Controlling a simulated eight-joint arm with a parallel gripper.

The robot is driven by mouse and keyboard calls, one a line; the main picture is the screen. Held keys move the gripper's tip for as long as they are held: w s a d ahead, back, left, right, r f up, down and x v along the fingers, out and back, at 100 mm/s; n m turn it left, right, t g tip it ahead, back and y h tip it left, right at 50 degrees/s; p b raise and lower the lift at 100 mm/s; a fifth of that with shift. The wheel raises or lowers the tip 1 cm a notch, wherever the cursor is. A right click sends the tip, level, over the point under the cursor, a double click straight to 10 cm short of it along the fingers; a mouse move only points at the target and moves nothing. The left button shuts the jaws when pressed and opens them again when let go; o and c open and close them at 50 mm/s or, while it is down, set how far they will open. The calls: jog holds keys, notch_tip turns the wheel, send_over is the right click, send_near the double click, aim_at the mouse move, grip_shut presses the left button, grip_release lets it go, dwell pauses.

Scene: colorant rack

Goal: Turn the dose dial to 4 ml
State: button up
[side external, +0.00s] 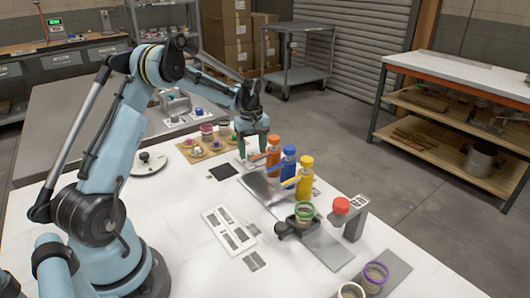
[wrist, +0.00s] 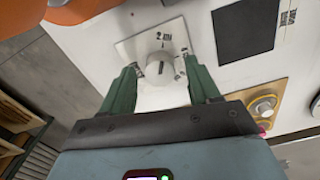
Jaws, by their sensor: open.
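The dose dial (wrist: 158,72) is a round pale grey knob with a short dark line, on a light square plate (wrist: 132,47). A "2" and other small marks are printed above the knob in the wrist view; the rest of the scale is hidden or too small to read. My gripper (wrist: 161,74) is open, with one green finger on each side of the dial. I see pale gaps between the fingers and the knob.
Orange (side external: 273,155), blue (side external: 289,165) and yellow (side external: 305,180) bottles stand close to the right of my gripper. A dark square (side external: 223,171) lies left of it. Small pots stand on a wooden tray (side external: 188,155) behind.

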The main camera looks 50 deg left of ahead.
jog(key=shift+f, duration=0.25)
jog(key=c, duration=1)
jog(key=shift+c, duration=0.2)
jog(key=shift+m, duration=0.4)
jog(key=m, duration=1.1)
